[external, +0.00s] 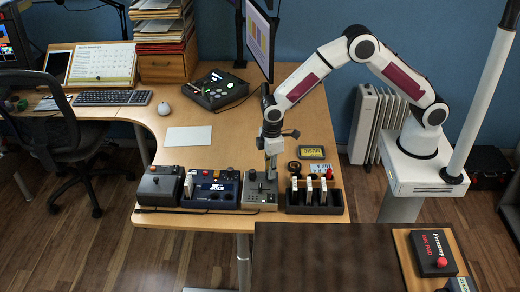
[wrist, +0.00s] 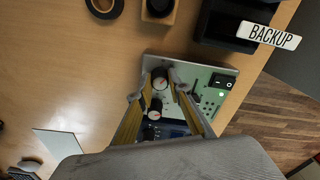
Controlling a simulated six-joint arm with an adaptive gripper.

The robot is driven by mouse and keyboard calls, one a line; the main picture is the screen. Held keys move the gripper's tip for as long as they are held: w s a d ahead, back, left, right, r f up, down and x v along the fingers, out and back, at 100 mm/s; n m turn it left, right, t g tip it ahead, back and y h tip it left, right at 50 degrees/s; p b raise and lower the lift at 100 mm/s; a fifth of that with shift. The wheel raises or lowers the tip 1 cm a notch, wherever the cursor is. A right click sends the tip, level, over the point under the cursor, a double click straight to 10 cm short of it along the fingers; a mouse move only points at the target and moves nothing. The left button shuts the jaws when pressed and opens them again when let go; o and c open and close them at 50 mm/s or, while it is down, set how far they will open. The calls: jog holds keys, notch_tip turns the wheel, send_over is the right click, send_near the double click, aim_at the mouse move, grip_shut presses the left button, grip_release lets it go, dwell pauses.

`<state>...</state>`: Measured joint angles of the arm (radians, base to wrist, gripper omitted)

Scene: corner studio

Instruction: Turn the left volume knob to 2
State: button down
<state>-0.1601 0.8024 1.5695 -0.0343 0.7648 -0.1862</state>
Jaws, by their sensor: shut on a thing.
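The grey-green control box (external: 261,191) stands at the table's front edge, under my gripper (external: 270,173). In the wrist view, two round dark knobs with pale caps show between my fingers. The lower knob (wrist: 154,110) lies nearer the wrist. My gripper points down and is shut on a knob, seemingly the upper one. I cannot tell from the views which of the two is the left volume knob. The scale numbers are too small to read.
A black rack (external: 314,201) of cartridges stands close on the right. A rocker switch (wrist: 223,80) is on the control box.

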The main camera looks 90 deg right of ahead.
dwell(0.3)
jog(key=c, duration=1.9)
grip_release()
jog(key=shift+r, duration=0.15)
jog(key=shift+a+r, duration=0.1)
jog(key=shift+r, duration=3.5)
jog(key=shift+m, duration=0.3)
